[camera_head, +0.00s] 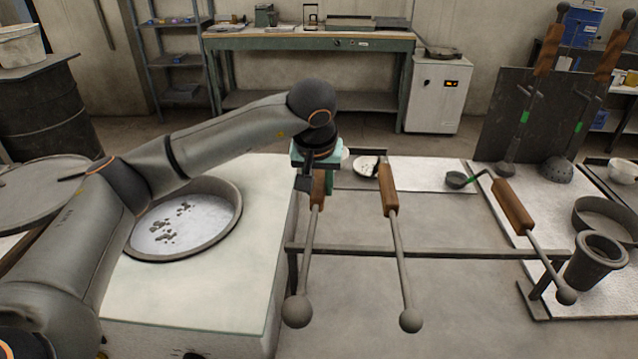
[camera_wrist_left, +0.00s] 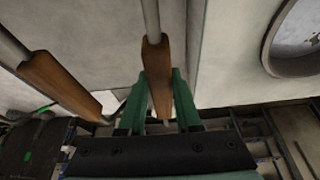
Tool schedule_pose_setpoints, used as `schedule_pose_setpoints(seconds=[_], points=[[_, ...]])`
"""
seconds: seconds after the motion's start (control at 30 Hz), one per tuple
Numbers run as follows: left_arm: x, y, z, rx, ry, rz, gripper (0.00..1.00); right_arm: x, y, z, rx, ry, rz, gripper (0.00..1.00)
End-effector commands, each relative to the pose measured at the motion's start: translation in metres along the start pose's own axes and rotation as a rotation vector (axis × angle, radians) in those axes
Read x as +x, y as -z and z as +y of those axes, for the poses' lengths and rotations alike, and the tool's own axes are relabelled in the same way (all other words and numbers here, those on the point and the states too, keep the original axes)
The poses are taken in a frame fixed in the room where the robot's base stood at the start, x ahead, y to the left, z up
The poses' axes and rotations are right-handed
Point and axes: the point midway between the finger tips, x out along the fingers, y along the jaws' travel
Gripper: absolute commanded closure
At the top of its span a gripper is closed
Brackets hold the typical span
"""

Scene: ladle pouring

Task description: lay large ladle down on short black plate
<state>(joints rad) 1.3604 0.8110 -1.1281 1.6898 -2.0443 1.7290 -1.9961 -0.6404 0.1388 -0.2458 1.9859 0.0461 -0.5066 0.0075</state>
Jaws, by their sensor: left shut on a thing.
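My left gripper (camera_head: 316,185) is shut on the brown wooden handle (camera_head: 318,190) of a long-handled tool, probably the large ladle. Its grey rod runs toward me over a dark bar (camera_head: 430,253) to a ball end (camera_head: 297,310). In the left wrist view, the handle (camera_wrist_left: 158,75) sits between the green fingers (camera_wrist_left: 160,105). The bowl end is hidden behind my gripper in the head view. I cannot tell for sure which dark surface is the short black plate; a dark edge (camera_head: 348,183) shows just right of the gripper. My right gripper is not in view.
Two similar wooden-handled tools (camera_head: 389,190) (camera_head: 513,205) rest on the bar to the right. A round basin (camera_head: 238,215) is set in the pale table on the left. A dark cup (camera_head: 594,262) and a round pan (camera_head: 603,220) stand at right.

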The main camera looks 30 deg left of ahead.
Motion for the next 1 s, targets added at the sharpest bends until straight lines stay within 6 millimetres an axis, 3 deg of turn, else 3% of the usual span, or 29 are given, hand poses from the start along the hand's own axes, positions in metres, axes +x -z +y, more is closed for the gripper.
schedule_pose_setpoints(seconds=[0.9, 0.93, 1.0], points=[[0.003, 0.0, 0.0004, -0.002, -0.004, 0.007, 1.0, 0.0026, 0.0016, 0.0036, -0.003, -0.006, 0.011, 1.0], [0.0029, 0.0, 0.0004, -0.002, -0.004, 0.007, 0.67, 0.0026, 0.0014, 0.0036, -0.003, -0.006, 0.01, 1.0], [0.0028, -0.0001, 0.0003, -0.002, -0.004, 0.006, 0.59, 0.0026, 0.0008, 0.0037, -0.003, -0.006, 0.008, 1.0]])
